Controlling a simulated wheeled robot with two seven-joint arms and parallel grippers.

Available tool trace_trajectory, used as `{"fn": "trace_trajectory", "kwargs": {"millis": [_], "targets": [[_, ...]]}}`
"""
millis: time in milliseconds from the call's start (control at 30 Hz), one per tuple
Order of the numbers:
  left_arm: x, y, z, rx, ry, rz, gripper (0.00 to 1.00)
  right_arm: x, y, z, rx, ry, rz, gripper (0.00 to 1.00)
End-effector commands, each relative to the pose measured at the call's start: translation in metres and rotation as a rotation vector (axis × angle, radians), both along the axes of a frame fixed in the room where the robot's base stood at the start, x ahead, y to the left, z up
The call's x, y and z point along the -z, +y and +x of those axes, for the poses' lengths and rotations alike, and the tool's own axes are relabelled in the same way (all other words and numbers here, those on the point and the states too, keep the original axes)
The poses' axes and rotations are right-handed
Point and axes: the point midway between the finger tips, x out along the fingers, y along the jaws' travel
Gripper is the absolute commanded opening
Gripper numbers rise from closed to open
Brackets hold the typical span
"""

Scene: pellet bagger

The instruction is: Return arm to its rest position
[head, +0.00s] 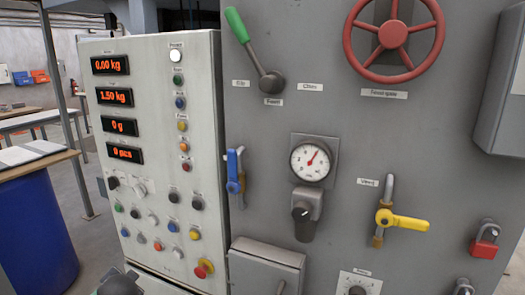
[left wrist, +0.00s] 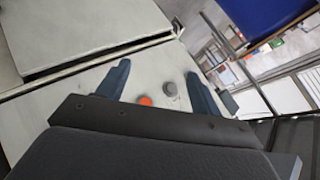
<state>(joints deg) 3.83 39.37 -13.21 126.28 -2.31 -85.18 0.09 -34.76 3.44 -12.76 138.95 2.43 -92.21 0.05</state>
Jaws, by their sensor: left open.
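My left gripper (left wrist: 163,82) shows in the left wrist view with its two blue-grey fingers spread apart and nothing between them. Behind the fingers is a pale machine surface with an orange-red button (left wrist: 146,100) and a grey knob (left wrist: 170,89). I cannot tell how far the fingertips are from this surface. In the head view only a dark rounded part, probably of my left arm, shows at the bottom edge. My right gripper is in neither view.
The control cabinet (head: 150,50) has displays, buttons and a red emergency knob (head: 203,268). The grey panel beside it carries a green-handled lever (head: 238,27), red handwheel (head: 395,35), gauge (head: 311,160) and yellow valve handle (head: 402,221). A blue barrel (head: 40,235) stands left.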

Motion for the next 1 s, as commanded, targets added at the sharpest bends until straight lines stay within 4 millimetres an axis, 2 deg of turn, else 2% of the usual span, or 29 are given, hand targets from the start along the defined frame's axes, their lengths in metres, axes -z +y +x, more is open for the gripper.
{"fn": "trace_trajectory", "kwargs": {"millis": [33,200,500,800,1000], "targets": [[0.016,-0.021,-0.019,0.002,0.040,-0.046,0.65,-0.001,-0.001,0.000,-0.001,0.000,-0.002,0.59],[0.056,-0.081,-0.078,0.007,0.151,-0.183,0.65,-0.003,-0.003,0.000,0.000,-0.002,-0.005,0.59],[0.099,-0.174,-0.172,0.026,0.272,-0.428,0.65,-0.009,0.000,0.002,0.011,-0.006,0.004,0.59],[0.142,-0.241,-0.267,-0.041,0.413,-0.631,0.65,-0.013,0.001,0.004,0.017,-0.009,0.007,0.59],[0.169,-0.268,-0.323,-0.100,0.514,-0.710,0.65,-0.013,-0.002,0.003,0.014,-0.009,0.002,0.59]]}}
